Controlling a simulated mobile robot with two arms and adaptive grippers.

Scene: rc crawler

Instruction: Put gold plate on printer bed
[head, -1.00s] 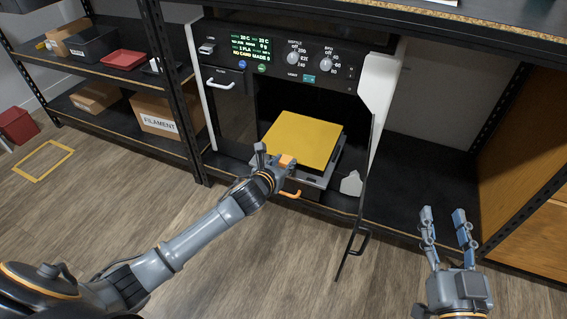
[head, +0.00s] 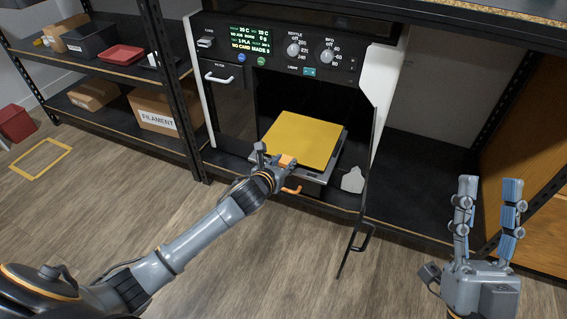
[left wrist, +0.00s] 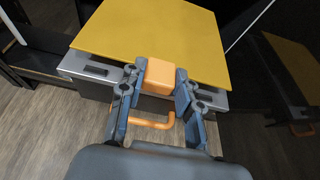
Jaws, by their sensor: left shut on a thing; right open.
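The gold plate (head: 301,138) is a flat yellow square at the opening of the printer. In the head view it lies over the grey printer bed (head: 338,160), close to flush with it. An orange tab (head: 287,160) sticks out from the plate's front edge. My left gripper (head: 272,161) is shut on this tab. The left wrist view shows the fingers (left wrist: 160,85) on both sides of the orange tab (left wrist: 160,74), with the plate (left wrist: 150,35) beyond. Whether the plate touches the bed everywhere is hidden. My right gripper (head: 488,215) is open and empty at the right, fingers pointing up.
The printer (head: 275,45) has its door (head: 368,180) swung open to the right of the bed. An orange handle (head: 292,190) sits below the plate. Shelves with a filament box (head: 158,118) stand at left. The black shelf surface right of the printer is clear.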

